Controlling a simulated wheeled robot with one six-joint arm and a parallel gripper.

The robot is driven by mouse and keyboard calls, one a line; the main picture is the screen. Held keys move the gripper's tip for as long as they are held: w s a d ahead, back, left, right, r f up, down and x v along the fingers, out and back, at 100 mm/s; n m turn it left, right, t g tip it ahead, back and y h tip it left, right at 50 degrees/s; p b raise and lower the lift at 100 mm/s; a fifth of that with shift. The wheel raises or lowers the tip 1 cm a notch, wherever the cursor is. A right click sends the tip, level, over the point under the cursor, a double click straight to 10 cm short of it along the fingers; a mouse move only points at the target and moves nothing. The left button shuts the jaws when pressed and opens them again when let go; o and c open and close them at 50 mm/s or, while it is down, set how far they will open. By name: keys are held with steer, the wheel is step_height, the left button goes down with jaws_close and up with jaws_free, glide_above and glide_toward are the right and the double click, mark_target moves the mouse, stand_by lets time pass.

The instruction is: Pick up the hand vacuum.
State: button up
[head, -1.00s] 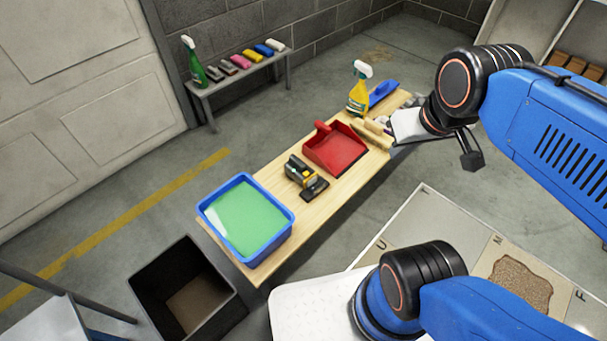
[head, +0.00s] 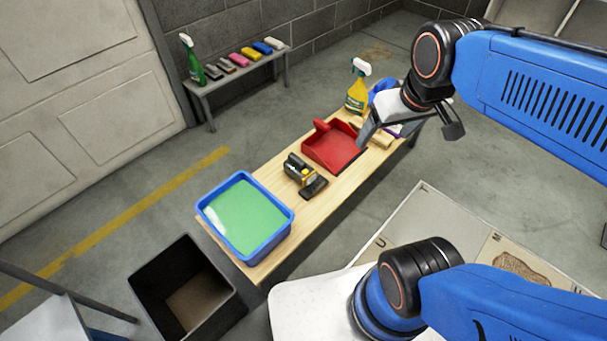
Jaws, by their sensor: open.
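The hand vacuum (head: 306,177), a small black body with a yellow part, lies on the wooden bench between the blue tub and the red dustpan. My gripper (head: 369,133) is above the bench near the dustpan's right edge, up and to the right of the vacuum and apart from it. It points down and to the left and holds nothing that I can see. Its fingertips are small in the picture, but the jaws are open.
The wooden bench (head: 268,180) carries a blue tub of green liquid (head: 281,241), a red dustpan (head: 333,150) and a yellow spray bottle (head: 356,95). A black bin (head: 230,310) stands on the floor at the near left. A grey shelf (head: 245,78) holds several sponges by the wall.

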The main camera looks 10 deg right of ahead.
steer(key=w+a+f+n+g, duration=0.2)
steer(key=w+a+f, duration=0.1)
steer(key=w, duration=0.7)
steer(key=n+g, duration=0.2)
steer(key=n, duration=0.2)
glide_above(303, 164)
step_height(303, 164, down, 17)
step_height(303, 164, down, 17)
steer(key=shift+d+r, duration=0.1)
steer(key=shift+d, duration=0.05)
jaws_close()
steer(key=shift+r, duration=0.1)
step_height(303, 164, up, 10)
steer(key=shift+f, duration=0.1)
stand_by(0.4)
